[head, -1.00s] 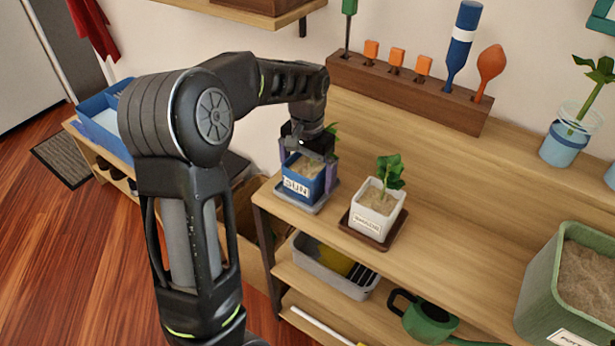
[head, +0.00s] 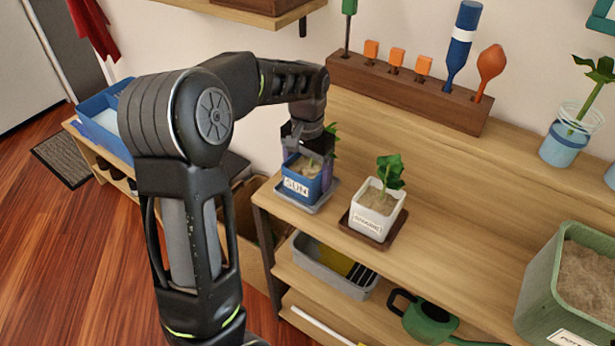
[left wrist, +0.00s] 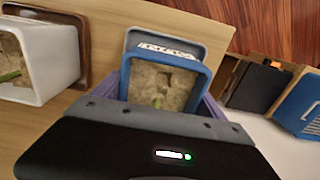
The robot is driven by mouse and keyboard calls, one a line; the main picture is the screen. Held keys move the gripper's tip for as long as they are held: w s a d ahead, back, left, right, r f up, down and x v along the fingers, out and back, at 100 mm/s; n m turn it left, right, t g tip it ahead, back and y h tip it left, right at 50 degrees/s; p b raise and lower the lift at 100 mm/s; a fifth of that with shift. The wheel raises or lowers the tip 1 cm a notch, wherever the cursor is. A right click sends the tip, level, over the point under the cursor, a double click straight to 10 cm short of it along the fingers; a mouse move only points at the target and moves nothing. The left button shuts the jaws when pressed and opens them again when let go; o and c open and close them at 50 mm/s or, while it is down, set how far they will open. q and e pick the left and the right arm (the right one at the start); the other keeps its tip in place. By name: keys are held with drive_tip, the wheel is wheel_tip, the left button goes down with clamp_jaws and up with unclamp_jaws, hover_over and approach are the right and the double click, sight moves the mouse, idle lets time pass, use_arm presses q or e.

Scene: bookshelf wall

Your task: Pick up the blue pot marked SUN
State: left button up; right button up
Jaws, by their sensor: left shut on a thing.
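The blue pot marked SUN (head: 303,186) holds soil and a small plant. It is at the left end of the shelf top, over a grey saucer (head: 318,204); I cannot tell whether it touches the saucer. My left gripper (head: 308,165) is shut on the pot from above. In the left wrist view, its purple fingers are on both sides of the blue pot (left wrist: 160,84), and the gripper body hides the pot's near part. The SUN label faces front in the head view. My right gripper is not in view.
A white pot (head: 378,208) with a plant stands close to the right on a brown saucer (head: 371,230). A wooden tool rack (head: 405,93) is behind. A large green planter (head: 570,285) is at the right. The shelf top between them is clear.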

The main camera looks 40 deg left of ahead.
sight(307, 169)
use_arm(q)
drive_tip(key=shift+c, duration=0.7)
drive_tip(key=shift+r, duration=0.1)
drive_tip(key=shift+w+r, duration=0.1)
drive_tip(key=shift+r, duration=0.1)
wheel_tip(307, 169, up, 10)
drive_tip(key=shift+f, duration=0.25)
drive_tip(key=shift+f, duration=0.1)
